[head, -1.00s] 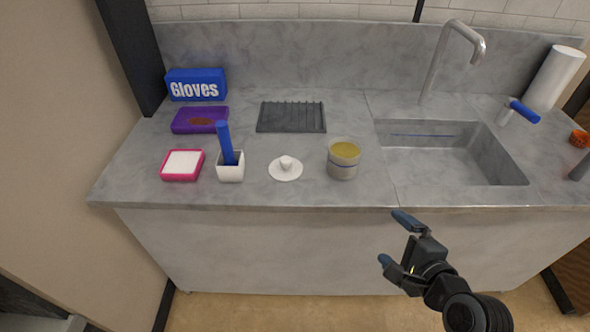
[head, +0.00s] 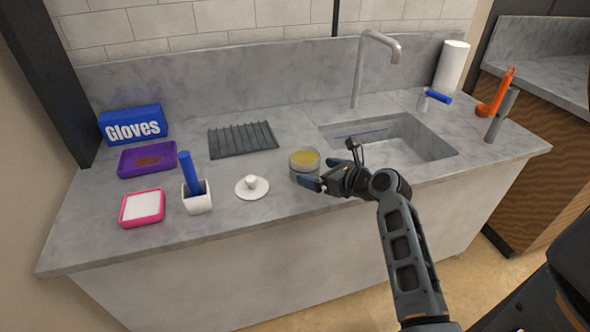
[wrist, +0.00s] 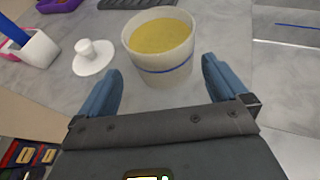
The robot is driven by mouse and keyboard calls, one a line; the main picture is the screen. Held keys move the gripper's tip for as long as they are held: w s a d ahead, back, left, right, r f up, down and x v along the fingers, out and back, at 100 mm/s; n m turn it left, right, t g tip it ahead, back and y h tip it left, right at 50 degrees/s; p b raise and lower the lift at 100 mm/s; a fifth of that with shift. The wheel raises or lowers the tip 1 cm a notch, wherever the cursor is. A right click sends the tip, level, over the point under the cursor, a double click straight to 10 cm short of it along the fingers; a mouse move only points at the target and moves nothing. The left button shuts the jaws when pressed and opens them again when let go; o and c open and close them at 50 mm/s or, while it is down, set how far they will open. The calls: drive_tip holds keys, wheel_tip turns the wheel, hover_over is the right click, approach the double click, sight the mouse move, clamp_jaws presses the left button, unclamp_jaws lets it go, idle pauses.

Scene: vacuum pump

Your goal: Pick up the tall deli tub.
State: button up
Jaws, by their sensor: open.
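The tall deli tub (head: 304,159) is a translucent round tub with yellow contents, standing upright on the grey counter left of the sink. In the wrist view the tub (wrist: 162,62) shows a blue line around its side and sits just beyond my fingertips, roughly midway between them. My gripper (head: 318,178) is open and empty at the tub's front right in the head view, and partly hides its lower part. In the wrist view my gripper (wrist: 160,82) has its two blue fingers spread wide. I cannot tell whether a finger touches the tub.
A white lid with a knob (head: 252,187) lies left of the tub. A white holder with a blue handle (head: 197,198), a pink tray (head: 142,207), a purple tray (head: 147,159), a glove box (head: 132,126) and a dark rack (head: 242,139) stand further left. The sink (head: 400,145) is on the right.

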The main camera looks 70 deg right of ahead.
sight(296, 153)
drive_tip(key=x, duration=0.7)
drive_tip(key=shift+d+f, duration=0.1)
drive_tip(key=shift+d, duration=0.05)
drive_tip(key=shift+s, duration=0.1)
drive_tip(key=c, duration=0.8)
drive_tip(key=shift+r, duration=0.2)
drive_tip(key=shift+r+p, duration=0.35)
drive_tip(key=shift+r, duration=1.65)
drive_tip(key=shift+s+d+r+b, duration=0.1)
drive_tip(key=shift+s+d+r, duration=1.05)
drive_tip(key=shift+s, duration=0.35)
drive_tip(key=shift+s+d+r+b, duration=0.1)
drive_tip(key=shift+s+d+r, duration=1.05)
drive_tip(key=shift+s, duration=0.35)
drive_tip(key=shift+s+d+r+b, duration=0.1)
drive_tip(key=shift+s+d+r, duration=0.9)
drive_tip(key=shift+s+d, duration=0.4)
drive_tip(key=shift+s+a, duration=0.1)
drive_tip(key=shift+s, duration=0.05)
